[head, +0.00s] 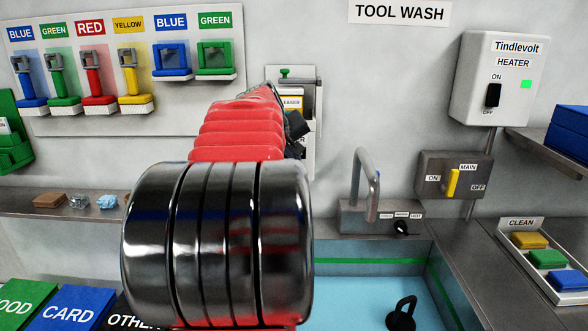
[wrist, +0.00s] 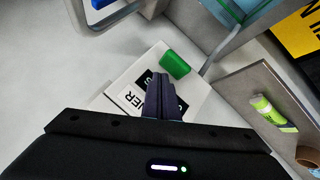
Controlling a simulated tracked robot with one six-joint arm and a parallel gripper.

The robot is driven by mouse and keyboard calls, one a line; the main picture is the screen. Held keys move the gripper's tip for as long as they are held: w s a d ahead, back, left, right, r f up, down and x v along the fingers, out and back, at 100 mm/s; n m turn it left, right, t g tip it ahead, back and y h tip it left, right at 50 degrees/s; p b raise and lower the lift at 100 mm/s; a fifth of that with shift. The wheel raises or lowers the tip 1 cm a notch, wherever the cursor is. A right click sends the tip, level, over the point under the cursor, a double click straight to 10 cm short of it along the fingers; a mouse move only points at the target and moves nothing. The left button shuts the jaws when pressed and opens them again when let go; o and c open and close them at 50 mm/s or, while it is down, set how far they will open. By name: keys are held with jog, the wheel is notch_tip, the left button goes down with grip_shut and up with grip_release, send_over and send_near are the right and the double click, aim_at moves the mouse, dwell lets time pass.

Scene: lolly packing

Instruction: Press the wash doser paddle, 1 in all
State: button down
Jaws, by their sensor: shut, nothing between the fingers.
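The wash doser is a white box on the wall with a label reading in part "CLEANER", partly hidden behind my arm in the head view (head: 307,141). My gripper (head: 298,125) is mostly hidden by my red arm in the head view. In the wrist view its dark fingers (wrist: 164,90) are shut together and empty, over the label, with their tips close to the green paddle. I cannot tell if they touch it.
A water-filled basin (head: 352,290) with a black plug (head: 401,314) lies below right, under a tap (head: 367,180). A main switch (head: 453,183) and heater box (head: 496,80) are on the right wall. A tool rack (head: 100,30) hangs at left.

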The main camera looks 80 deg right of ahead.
jog(key=shift+f, duration=0.3)
jog(key=shift+f, duration=1.2)
dwell(1.8)
jog(key=shift+r, duration=1.65)
jog(key=shift+r, duration=0.15)
notch_tip(320, 180, up, 6)
jog(key=shift+f, duration=0.15)
dwell(1.0)
